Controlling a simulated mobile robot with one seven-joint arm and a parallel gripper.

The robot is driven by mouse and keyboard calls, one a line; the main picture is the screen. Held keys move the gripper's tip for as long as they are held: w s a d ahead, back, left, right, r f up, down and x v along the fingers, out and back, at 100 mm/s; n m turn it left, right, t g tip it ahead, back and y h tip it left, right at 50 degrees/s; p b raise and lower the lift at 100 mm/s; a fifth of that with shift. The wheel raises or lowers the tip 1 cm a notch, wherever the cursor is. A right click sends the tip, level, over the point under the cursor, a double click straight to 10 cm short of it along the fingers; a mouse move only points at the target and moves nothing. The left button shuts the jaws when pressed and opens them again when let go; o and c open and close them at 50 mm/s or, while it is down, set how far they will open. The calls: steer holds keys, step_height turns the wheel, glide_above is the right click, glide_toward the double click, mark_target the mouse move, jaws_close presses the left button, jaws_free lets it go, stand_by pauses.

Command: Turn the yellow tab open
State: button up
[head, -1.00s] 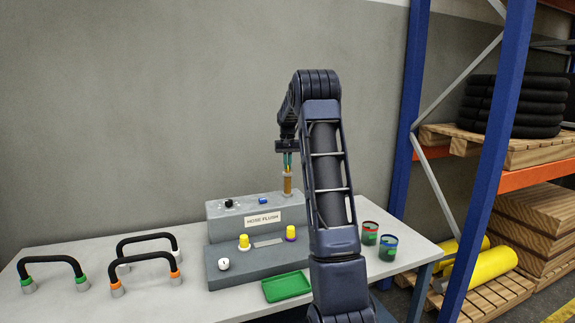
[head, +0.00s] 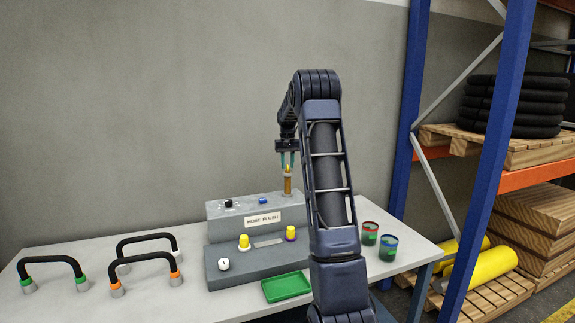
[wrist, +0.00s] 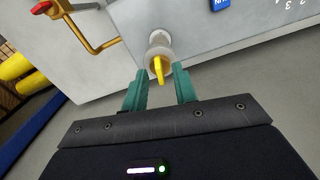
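The yellow tab (wrist: 158,67) stands up on top of a round grey-white fitting (wrist: 159,44) in the wrist view. In the head view the yellow tab (head: 287,169) tops an amber upright cylinder (head: 287,184) at the right end of the grey "HOSE FLUSH" box (head: 225,208). My gripper (wrist: 158,84) is open, its two teal fingers spread to either side of the tab's near end. In the head view my gripper (head: 287,157) points down just above the tab. No contact with the tab shows.
A green tray (head: 287,287) lies in front. Black hoses (head: 50,259) stand at the left, cups (head: 388,247) at the right. A red-handled brass pipe (wrist: 95,40) shows in the wrist view.

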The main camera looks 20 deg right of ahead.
step_height(320, 180, up, 10)
steer(key=shift+r, duration=0.25)
stand_by(0.6)
steer(key=s+a+r+t, duration=0.1)
steer(key=s+a+r, duration=0.15)
steer(key=s, duration=0.55)
steer(key=s+a+r, duration=0.1)
steer(key=s+a, duration=0.3)
steer(key=s, duration=0.4)
steer(key=s+a+r+t, duration=0.1)
steer(key=s+a+r, duration=0.15)
steer(key=s, duration=0.55)
steer(key=s+a+f+t, duration=0.1)
steer(key=s+f, duration=0.3)
steer(key=s, duration=0.4)
steer(key=s+a+f+n, duration=0.1)
steer(key=s+a+f, duration=0.2)
steer(key=s, duration=0.6)
steer(key=s+a+f+t, duration=0.1)
steer(key=s+a+f, duration=0.1)
steer(key=s+f, duration=0.3)
steer(key=s, duration=0.4)
steer(key=shift+f+n+t, duration=0.3)
steer(key=shift+f+n, duration=0.1)
